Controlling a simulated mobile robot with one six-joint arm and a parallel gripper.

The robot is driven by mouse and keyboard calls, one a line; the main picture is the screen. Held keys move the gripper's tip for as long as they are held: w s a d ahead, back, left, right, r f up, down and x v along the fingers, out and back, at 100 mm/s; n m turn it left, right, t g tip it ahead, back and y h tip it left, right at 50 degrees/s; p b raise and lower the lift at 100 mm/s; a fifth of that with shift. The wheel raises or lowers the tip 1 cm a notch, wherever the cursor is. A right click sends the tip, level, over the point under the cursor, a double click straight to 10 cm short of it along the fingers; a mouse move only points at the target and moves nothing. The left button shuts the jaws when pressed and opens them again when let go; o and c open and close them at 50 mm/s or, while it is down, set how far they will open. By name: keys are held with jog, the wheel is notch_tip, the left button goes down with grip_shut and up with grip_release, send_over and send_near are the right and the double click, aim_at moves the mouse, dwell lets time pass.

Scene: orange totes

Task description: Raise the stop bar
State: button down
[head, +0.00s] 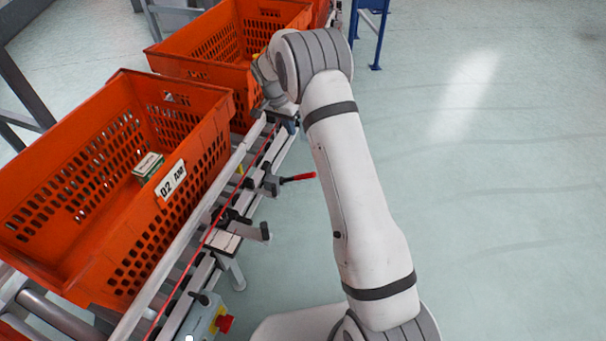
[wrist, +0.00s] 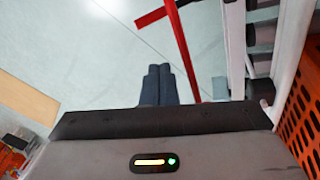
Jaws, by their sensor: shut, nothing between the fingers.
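My gripper (wrist: 157,72) shows in the wrist view as two dark fingers pressed together, shut and empty. In the head view the end of my arm is beside the conveyor rail, close to the near end of the farther tote; the fingers are mostly hidden there. A long red bar (wrist: 185,55) with a shorter red piece crossing it stands just right of the fingers in the wrist view, apart from them in the picture. I cannot tell for certain whether it is the stop bar. A red-handled lever (head: 298,178) sticks out from the rail in the head view.
A near orange tote (head: 205,150) holds a small box (head: 148,166). A farther orange tote (head: 185,64) stands behind it. A red cord runs along the rail (head: 190,250). A control box with a red button (head: 224,323) is at the front. The floor at right is clear.

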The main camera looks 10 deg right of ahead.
jog(key=f, duration=0.1)
jog(key=w+f, duration=0.1)
jog(key=f, duration=0.1)
jog(key=shift+a+f, duration=0.15)
jog(key=shift+a, duration=0.05)
jog(key=b, duration=0.3)
send_over(298, 178)
jog(key=w+d, duration=0.1)
jog(key=a+x, duration=0.1)
jog(key=x, duration=0.7)
jog(key=a+x, duration=0.1)
jog(key=x, duration=0.3)
jog(key=shift+w+a+f, duration=0.25)
jog(key=shift+a+f, duration=0.1)
jog(key=shift+f, duration=0.15)
